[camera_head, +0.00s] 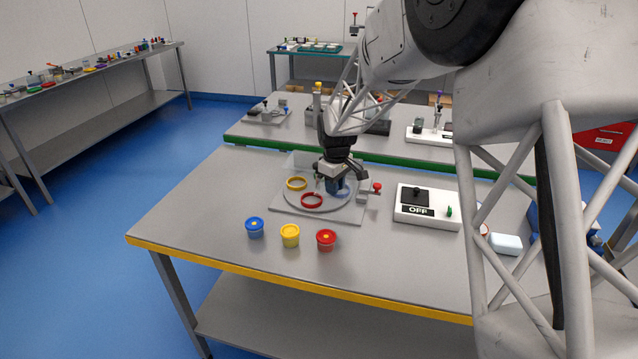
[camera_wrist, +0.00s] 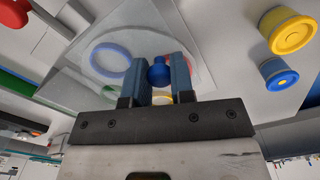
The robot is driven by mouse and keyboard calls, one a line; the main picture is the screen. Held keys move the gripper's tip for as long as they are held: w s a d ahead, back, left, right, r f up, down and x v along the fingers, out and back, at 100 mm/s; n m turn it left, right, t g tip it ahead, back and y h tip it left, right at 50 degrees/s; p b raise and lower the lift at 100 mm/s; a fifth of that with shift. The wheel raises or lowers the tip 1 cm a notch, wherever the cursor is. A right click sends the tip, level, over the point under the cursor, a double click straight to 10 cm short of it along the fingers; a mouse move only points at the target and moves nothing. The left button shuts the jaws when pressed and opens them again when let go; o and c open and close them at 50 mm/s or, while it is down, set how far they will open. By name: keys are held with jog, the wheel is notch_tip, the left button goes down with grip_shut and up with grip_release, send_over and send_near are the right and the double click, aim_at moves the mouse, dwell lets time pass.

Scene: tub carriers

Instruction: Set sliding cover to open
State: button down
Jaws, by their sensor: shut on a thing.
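A flat grey station (camera_head: 290,210) on the table carries a round plate with a yellow ring (camera_head: 297,184), a red ring (camera_head: 311,200) and a blue ring (camera_wrist: 110,60). A clear, see-through cover (camera_head: 300,162) shows faintly over part of the station; its edges are hard to make out. My gripper (camera_head: 337,187) reaches down over the right part of the plate. In the wrist view my gripper (camera_wrist: 158,66) is shut on a blue knob (camera_wrist: 158,73), which sits between the two fingers. I cannot see clearly how the knob joins the cover.
Blue (camera_head: 254,228), yellow (camera_head: 290,236) and red (camera_head: 326,241) tubs stand in front of the station. A red knob (camera_head: 376,187) juts from its right side. A white switch box (camera_head: 428,205) reading OFF stands further right. The table's front left is clear.

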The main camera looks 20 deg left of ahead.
aim_at(351, 195)
jog(key=d, duration=0.5)
jog(key=c, duration=1)
grip_release()
jog(key=shift+r, duration=0.1)
jog(key=shift+r, duration=3.85)
